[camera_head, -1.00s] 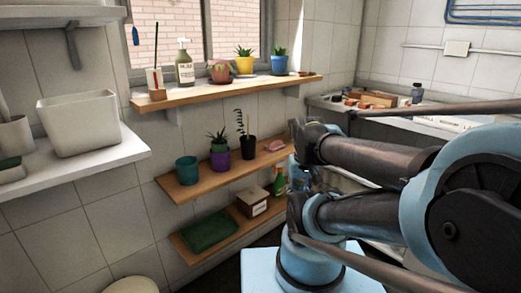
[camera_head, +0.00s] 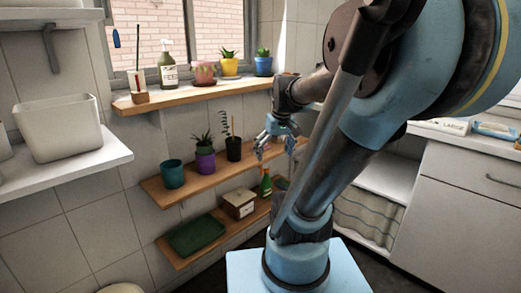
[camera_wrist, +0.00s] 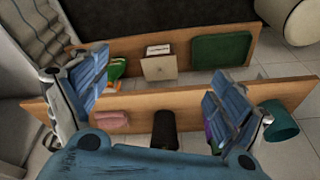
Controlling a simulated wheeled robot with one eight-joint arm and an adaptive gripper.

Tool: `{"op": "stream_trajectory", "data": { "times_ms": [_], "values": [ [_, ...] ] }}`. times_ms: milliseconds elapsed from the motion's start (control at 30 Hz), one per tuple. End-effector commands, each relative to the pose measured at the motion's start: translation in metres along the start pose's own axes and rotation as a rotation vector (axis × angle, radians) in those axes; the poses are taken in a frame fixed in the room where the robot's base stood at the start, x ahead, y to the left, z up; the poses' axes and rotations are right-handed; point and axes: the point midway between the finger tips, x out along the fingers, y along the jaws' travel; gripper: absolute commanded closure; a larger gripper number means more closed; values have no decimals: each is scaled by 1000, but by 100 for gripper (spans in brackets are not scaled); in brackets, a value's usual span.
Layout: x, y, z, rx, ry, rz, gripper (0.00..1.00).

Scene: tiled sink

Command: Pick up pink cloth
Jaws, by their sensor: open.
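The pink cloth (camera_wrist: 112,120) lies folded on the middle wooden shelf (camera_wrist: 190,98) in the wrist view, nearer the left finger. In the head view I cannot make it out; the arm and gripper cover that end of the shelf. My gripper (camera_wrist: 160,95) is open and empty, its blue fingers spread wide above the shelf. In the head view my gripper (camera_head: 275,143) hangs over the right part of the middle shelf (camera_head: 212,183), below the upper shelf.
A black pot with a plant (camera_head: 233,149) stands beside the cloth; a purple pot (camera_head: 205,163) and teal pot (camera_head: 172,174) stand farther left. The upper shelf (camera_head: 195,95) overhangs. A green spray bottle (camera_head: 265,186), box (camera_head: 239,204) and green tray (camera_head: 196,236) occupy the lower shelf.

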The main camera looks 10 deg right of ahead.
Motion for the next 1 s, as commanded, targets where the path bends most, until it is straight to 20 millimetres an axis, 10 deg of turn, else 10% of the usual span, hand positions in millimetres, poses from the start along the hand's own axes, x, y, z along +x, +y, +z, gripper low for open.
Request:
{"op": "stream_trajectory", "data": {
  "times_ms": [600,1000],
  "values": [
    [-26,75,-206,-293,107,-79,10],
    [-14,100,-256,-373,143,-92,10]
  ]
}}
